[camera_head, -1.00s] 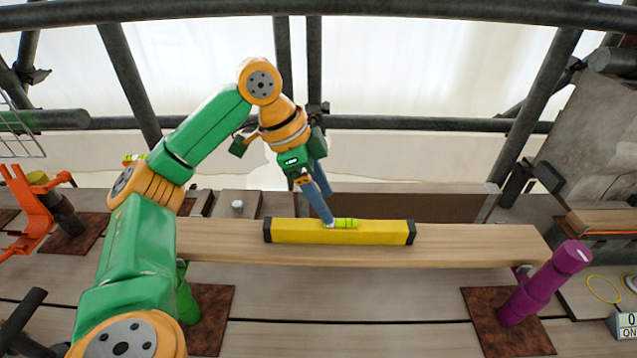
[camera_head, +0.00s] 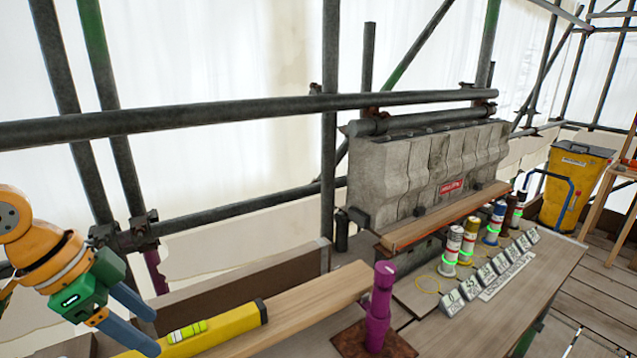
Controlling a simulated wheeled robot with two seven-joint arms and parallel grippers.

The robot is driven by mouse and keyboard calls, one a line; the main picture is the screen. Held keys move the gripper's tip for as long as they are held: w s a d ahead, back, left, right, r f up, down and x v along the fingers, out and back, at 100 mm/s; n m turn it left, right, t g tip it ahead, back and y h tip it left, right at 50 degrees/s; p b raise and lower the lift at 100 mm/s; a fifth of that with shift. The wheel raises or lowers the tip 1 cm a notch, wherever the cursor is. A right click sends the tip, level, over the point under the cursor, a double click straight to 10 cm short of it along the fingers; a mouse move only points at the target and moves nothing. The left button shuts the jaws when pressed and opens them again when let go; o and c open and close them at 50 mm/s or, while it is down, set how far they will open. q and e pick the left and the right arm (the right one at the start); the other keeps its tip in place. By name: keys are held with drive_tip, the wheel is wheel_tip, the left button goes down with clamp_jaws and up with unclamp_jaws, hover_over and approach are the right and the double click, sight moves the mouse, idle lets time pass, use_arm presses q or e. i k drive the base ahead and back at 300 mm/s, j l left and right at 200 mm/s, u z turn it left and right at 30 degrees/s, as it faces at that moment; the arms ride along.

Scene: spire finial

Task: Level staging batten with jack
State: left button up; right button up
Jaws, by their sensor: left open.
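The wooden batten (camera_head: 300,303) runs up to the right from the bottom left of the head view. A yellow spirit level (camera_head: 227,324) with a black end cap lies on it, its green vial (camera_head: 187,331) facing up. A purple jack (camera_head: 379,300) stands upright on a rusty brown plate (camera_head: 352,341) by the batten's right end. My left gripper (camera_head: 152,333) is open, its blue fingers at the yellow level's left part; whether they touch it I cannot tell. The green jack is out of view. My right gripper is not in view.
Several banded canisters (camera_head: 452,250) with green glowing rings stand right of the purple jack, behind a row of number signs (camera_head: 485,274). Behind them are a concrete block (camera_head: 425,172) and scaffold tubes. A yellow bin (camera_head: 573,185) stands at the far right.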

sight(385, 272)
drive_tip(key=k+l, duration=1.05)
drive_tip(key=l, duration=0.1)
